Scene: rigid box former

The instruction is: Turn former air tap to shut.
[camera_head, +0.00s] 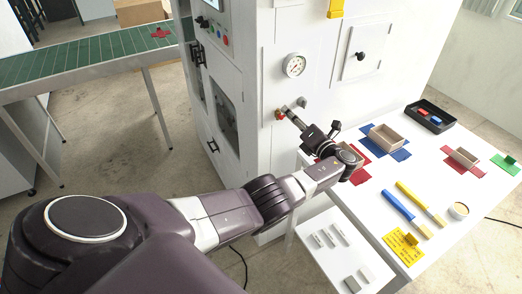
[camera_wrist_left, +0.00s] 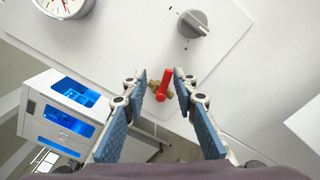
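The air tap (camera_wrist_left: 165,82) has a red lever handle on a brass fitting, on the white front panel of the box former (camera_head: 262,60). In the wrist view the lever slants only slightly from vertical in the picture. My left gripper (camera_wrist_left: 160,74) is open, with its two blue-padded fingers on either side of the lever and gaps visible between. In the head view the left gripper (camera_head: 289,110) reaches the panel below the gauge, beside the tap's red and brass part (camera_head: 279,115). My right gripper is not in view.
A round gauge (camera_head: 294,65) sits above the tap, and a grey knob (camera_wrist_left: 193,23) is close beside it. A white table (camera_head: 425,165) at right holds cartons, coloured mats and tools. A green conveyor (camera_head: 85,55) is at left.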

